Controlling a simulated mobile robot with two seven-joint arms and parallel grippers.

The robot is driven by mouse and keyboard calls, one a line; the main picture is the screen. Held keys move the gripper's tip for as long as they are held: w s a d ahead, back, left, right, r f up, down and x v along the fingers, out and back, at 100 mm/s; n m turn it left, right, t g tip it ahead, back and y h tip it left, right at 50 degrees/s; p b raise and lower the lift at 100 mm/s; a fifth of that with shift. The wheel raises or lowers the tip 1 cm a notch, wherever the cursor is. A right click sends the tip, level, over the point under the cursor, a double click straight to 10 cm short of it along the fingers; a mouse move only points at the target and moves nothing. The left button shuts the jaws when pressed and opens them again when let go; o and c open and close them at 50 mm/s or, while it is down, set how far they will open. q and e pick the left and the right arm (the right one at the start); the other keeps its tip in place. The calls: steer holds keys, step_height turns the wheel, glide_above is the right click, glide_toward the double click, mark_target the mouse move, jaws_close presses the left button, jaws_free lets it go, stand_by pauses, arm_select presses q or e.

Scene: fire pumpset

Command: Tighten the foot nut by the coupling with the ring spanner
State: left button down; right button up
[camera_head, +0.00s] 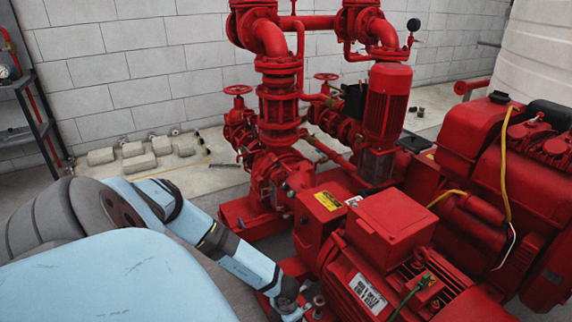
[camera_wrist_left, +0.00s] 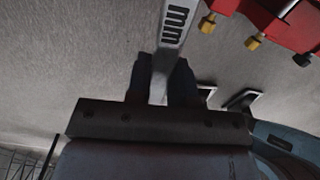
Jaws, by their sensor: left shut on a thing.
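My left gripper (camera_wrist_left: 160,90) is shut on the silver handle of the ring spanner (camera_wrist_left: 178,22), which carries dark "mm" lettering. The handle runs up out of the wrist view, so its ring end is out of sight there. In the head view my left gripper (camera_head: 290,302) is low at the bottom, beside the red motor (camera_head: 385,270), and partly cut by the frame edge. Two brass-coloured bolt heads (camera_wrist_left: 253,43) and a dark one (camera_wrist_left: 303,59) show at the red metal edge, right of the spanner. I cannot tell which is the foot nut. The coupling is not clearly visible. My right gripper is not in view.
Red pump pipework (camera_head: 278,110) and a vertical red motor (camera_head: 386,105) rise behind. A red engine (camera_head: 500,180) with a yellow cable stands at the right. Grey blocks (camera_head: 140,162) lie by the wall. A dark shelf rack (camera_head: 35,110) stands far left. Open floor shows in the wrist view.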

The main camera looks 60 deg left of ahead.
arm_select(q)
step_height(320, 180, down, 5)
steer(key=b, duration=0.2)
steer(key=shift+b, duration=0.4)
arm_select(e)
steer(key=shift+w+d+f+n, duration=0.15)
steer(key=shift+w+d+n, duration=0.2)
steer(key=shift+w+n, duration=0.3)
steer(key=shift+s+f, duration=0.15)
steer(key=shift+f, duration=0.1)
arm_select(q)
steer(key=shift+f+b, duration=0.8)
steer(key=shift+f, duration=0.55)
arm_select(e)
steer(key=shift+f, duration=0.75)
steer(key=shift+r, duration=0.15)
